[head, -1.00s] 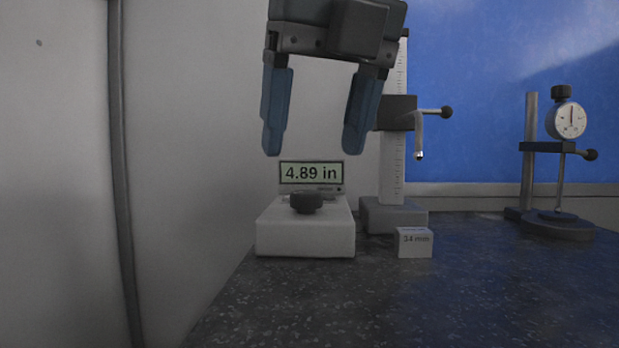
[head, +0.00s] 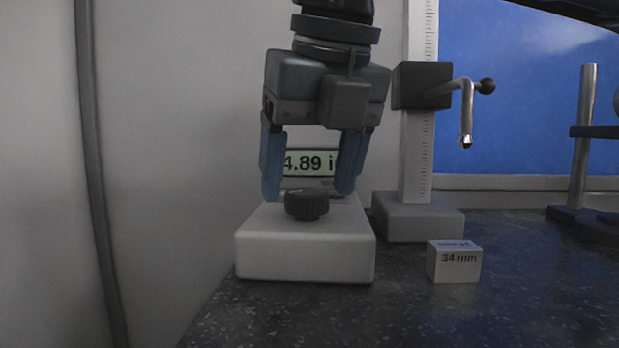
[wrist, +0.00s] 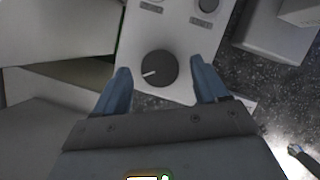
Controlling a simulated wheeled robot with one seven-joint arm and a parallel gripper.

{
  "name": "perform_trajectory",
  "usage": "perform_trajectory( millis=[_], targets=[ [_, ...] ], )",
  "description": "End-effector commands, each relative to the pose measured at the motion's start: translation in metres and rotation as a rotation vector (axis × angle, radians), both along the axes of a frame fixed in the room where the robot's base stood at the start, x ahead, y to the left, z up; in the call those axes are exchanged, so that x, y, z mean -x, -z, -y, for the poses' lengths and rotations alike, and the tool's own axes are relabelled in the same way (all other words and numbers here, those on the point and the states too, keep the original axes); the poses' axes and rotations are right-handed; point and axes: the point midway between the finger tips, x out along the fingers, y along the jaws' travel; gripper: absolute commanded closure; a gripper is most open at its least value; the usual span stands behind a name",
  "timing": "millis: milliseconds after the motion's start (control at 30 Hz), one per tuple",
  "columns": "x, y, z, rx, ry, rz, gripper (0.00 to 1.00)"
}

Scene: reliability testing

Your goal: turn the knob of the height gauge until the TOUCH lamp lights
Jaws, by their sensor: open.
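The dark ribbed knob (head: 307,205) sits on top of a white control box (head: 305,257). In the wrist view the knob (wrist: 159,70) shows a white pointer line. My gripper (head: 308,191) is open, its blue fingers just above and behind the knob in the head view, not closed on it. In the wrist view the fingertips (wrist: 160,72) lie either side of the knob. The display (head: 308,163) reads 4.89, its edges hidden by the fingers. Two dark round spots with unreadable labels, one a possible lamp (wrist: 208,5), show on the box; neither looks lit.
The gauge column (head: 419,150) carries a dark slider (head: 421,86) with a bent probe (head: 466,120). Its tip hangs well above a white block marked 34 mm (head: 455,262). A second stand (head: 583,140) is at right. A wall stands left; the front right bench is clear.

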Motion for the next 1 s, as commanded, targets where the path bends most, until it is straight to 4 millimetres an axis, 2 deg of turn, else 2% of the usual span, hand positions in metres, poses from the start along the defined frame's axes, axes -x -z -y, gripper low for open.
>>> perform_trajectory(
  millis=[133, 400, 1000],
  targets=[
    [-0.0031, 0.0090, -0.0019, 0.000, -0.001, 0.000, 0.27],
    [-0.0037, 0.0104, -0.0020, 0.000, -0.001, 0.001, 0.27],
    [-0.0036, 0.0101, -0.0020, 0.000, -0.001, 0.001, 0.83]
  ],
)
